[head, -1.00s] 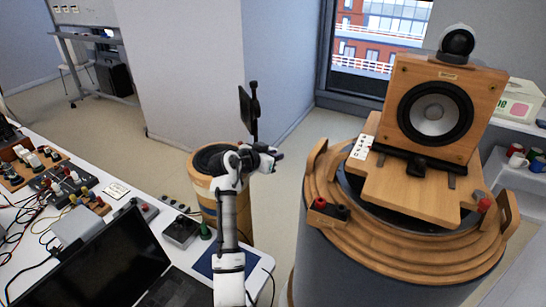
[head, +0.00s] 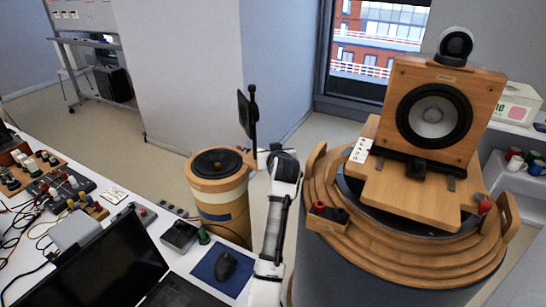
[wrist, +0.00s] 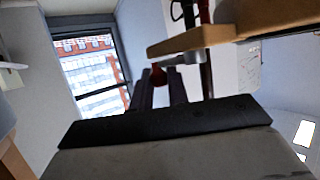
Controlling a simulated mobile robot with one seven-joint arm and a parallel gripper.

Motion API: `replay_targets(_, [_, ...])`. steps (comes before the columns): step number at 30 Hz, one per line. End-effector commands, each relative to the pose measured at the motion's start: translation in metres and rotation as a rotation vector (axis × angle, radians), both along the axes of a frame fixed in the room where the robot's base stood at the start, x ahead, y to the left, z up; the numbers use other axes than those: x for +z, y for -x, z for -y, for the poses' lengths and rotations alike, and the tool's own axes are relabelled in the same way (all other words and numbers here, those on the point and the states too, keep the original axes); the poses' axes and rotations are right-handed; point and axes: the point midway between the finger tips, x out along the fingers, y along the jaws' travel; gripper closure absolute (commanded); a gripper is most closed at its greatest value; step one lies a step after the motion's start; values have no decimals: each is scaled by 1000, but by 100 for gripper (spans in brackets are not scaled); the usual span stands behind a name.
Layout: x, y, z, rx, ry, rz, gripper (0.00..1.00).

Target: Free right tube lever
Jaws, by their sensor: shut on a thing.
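The wooden tube (head: 222,199) with a black speaker cone on top stands beyond the bench in the head view. My gripper's fingers (wrist: 160,92) show end-on in the wrist view, with a red lever knob (wrist: 157,76) between their tips; my gripper is shut on it. A grey rod (wrist: 190,57) runs from the knob to the underside of a wooden rim (wrist: 232,32).
A thin black mast (head: 252,122) rises behind the tube. To the right stands a large round pedestal (head: 345,235) with a boxed speaker (head: 482,112). The bench at left holds a laptop (head: 105,262), a mouse (head: 227,265) and electronics. Floor shows between bench and wall.

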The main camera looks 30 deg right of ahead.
Motion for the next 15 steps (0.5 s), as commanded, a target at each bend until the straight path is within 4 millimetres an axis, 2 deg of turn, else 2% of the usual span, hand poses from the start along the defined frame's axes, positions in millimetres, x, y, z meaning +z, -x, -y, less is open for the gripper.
replay_targets(6, [-1,-3,1,90,0,0,100])
replay_targets(15, [0,-5,1,133,-1,-1,100])
